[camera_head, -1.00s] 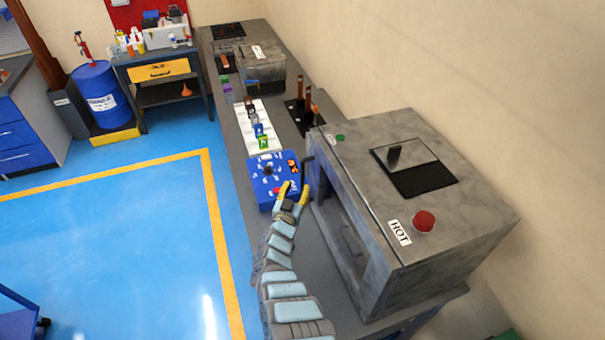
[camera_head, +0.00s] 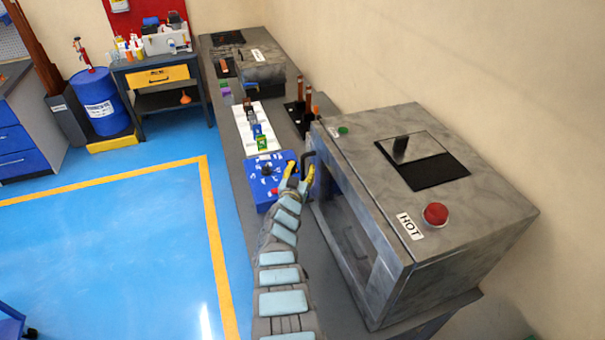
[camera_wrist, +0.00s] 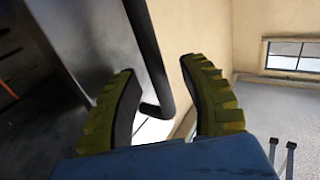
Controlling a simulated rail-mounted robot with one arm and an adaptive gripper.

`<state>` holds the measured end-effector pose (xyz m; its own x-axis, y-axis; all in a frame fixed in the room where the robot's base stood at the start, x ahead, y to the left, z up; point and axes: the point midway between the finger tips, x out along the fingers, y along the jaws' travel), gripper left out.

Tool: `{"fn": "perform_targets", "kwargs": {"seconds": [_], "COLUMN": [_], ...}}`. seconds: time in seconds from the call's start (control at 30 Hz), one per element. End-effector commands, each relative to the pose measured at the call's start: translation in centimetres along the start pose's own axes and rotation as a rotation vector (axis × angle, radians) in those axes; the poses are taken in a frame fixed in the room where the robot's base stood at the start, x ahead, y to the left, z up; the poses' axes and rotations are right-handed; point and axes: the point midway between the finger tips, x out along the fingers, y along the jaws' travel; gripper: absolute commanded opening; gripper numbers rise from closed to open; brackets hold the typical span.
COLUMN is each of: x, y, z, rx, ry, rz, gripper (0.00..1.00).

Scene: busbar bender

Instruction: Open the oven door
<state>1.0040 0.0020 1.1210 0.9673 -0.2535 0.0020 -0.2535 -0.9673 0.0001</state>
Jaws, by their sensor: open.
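The oven (camera_head: 385,225) is a grey, scuffed box with a HOT label and a red knob on top, at the right in the head view. Its front has a dark window (camera_head: 345,215) and faces left; the door looks closed. A black handle (camera_head: 307,161) stands out at the far end of the front. My gripper (camera_head: 301,170) is open at this handle, its yellow fingers upward. In the wrist view, the black handle bar (camera_wrist: 150,55) runs down between the two spread yellow fingers (camera_wrist: 160,80). I cannot tell whether either finger touches it.
A blue control box (camera_head: 268,181) lies on the bench just left of my gripper. Beyond it are a white strip with coloured blocks (camera_head: 252,126) and upright copper-coloured bars (camera_head: 312,103). Blue floor (camera_head: 120,250) left of the bench is clear.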

Motion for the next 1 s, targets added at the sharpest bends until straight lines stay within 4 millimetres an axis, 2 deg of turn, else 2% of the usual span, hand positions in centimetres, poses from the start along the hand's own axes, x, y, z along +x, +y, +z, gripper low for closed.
{"fn": "perform_targets", "kwargs": {"seconds": [0.53,0.57,0.7,1.0], "x": [0.57,0.57,0.57,0.57], "y": [-0.03,-0.03,-0.02,0.05], "z": [0.05,0.05,0.06,0.03], "rx": [0.000,0.000,0.000,0.000], "ry": [-0.002,-0.002,-0.002,-0.002], "rz": [-0.001,-0.001,-0.001,-0.001], "gripper": [0.43,0.38,0.00,0.00]}}
